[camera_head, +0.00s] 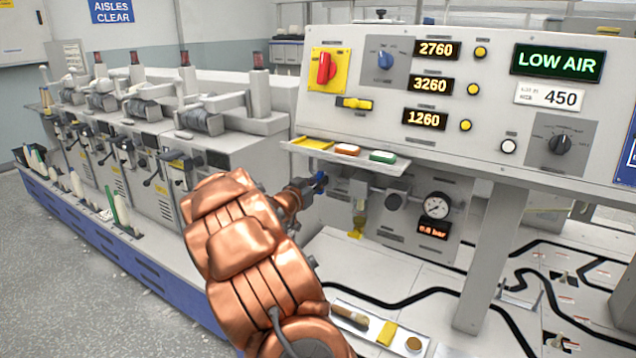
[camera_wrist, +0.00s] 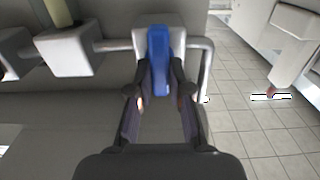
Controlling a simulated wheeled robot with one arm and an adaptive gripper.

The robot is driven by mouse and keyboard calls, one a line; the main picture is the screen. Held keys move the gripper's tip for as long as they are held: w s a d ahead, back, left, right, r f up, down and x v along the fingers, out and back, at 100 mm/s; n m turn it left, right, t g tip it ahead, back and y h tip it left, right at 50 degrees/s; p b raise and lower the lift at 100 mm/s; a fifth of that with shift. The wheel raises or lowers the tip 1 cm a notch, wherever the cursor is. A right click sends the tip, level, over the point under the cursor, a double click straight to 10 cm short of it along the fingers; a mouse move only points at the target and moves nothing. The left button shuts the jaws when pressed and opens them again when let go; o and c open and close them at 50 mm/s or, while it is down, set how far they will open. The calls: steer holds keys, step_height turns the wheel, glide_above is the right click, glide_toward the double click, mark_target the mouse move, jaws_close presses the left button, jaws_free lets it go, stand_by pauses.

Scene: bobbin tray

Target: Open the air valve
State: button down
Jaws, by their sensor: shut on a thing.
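The blue air valve handle (camera_head: 320,181) sits on the pipework under the control panel, left of the pressure gauge. In the wrist view the blue handle (camera_wrist: 158,50) lies across the grey pipe (camera_wrist: 112,45). My gripper (camera_head: 307,188) reaches it from the left in the head view. In the wrist view my gripper (camera_wrist: 161,95) has its two fingers closed on either side of the handle's near end. The round gauge (camera_head: 436,205) has a small red-lit bar readout (camera_head: 433,230) below it; its digits are too small to read surely.
A green display (camera_head: 557,62) reads LOW AIR on the panel above. A shelf (camera_head: 385,167) with colored items overhangs the valve. A yellow-tipped filter bowl (camera_head: 358,218) hangs right of my gripper. A row of machine units (camera_head: 160,140) stands to the left.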

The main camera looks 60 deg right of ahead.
steer(key=shift+f, duration=0.1)
steer(key=shift+s+f+m+b, duration=0.2)
steer(key=shift+m+b, duration=2.55)
steer(key=shift+m, duration=0.2)
steer(key=shift+s+f+m+b, duration=0.15)
steer(key=shift+f+m+b, duration=0.05)
steer(key=shift+m+b, duration=2.65)
steer(key=shift+s+f+m+b, duration=0.2)
steer(key=shift+m+b, duration=2.4)
steer(key=shift+m, duration=0.5)
steer(key=c, duration=1.1)
jaws_free()
steer(key=shift+r, duration=0.1)
